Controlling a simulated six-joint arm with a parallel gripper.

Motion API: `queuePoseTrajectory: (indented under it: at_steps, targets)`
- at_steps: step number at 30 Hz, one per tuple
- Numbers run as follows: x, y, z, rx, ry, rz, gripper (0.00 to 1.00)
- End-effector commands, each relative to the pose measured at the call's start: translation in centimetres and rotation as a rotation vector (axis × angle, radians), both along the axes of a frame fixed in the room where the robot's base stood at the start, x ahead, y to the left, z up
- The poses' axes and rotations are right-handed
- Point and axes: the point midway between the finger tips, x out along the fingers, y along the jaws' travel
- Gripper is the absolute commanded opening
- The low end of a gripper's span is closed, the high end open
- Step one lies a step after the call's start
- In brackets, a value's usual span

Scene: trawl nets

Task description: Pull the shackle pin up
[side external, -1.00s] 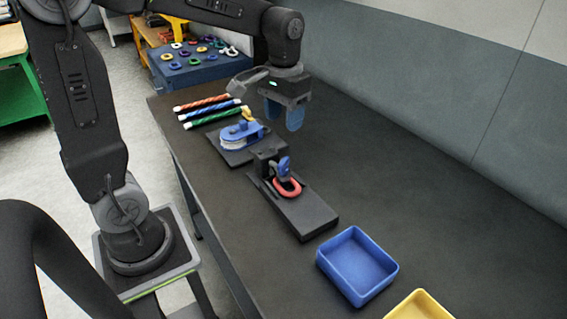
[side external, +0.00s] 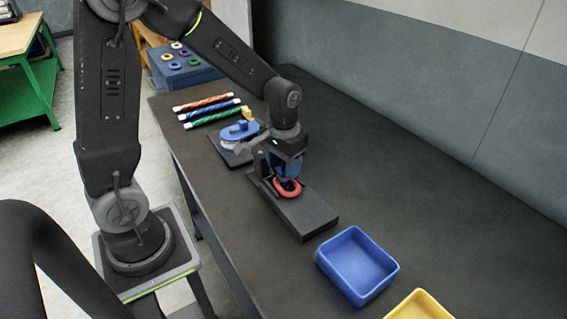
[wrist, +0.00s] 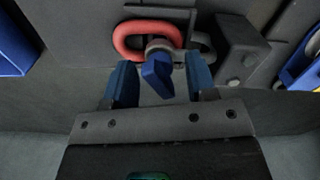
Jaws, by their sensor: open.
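The shackle pin has a blue head (wrist: 157,76) and stands in the shackle, whose grey metal body (wrist: 198,42) shows in the wrist view. A red ring (wrist: 135,36) is linked at the shackle and also shows in the side view (side external: 290,190). My gripper (wrist: 160,82) is open, with one blue finger on each side of the pin head and visible gaps. In the side view my gripper (side external: 281,170) is low over the shackle and hides most of the pin. The black base plate (side external: 308,215) carries the shackle and ring.
A black bracket block (wrist: 240,48) stands close beside the shackle. A blue pulley block (side external: 240,131) and striped ropes (side external: 208,110) lie behind. A blue tray (side external: 338,262) and a yellow tray (side external: 420,306) are in front. The table's right side is clear.

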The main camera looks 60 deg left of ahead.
Motion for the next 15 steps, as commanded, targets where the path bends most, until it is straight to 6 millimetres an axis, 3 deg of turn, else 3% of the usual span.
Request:
queuePoseTrajectory:
  at_steps: [3, 15]
  targets:
    - [-0.01, 0.0, 0.01, 0.0, 0.0, 0.0, 0.52]
    - [0.0, 0.0, 0.05, 0.0, 0.0, 0.0, 0.13]
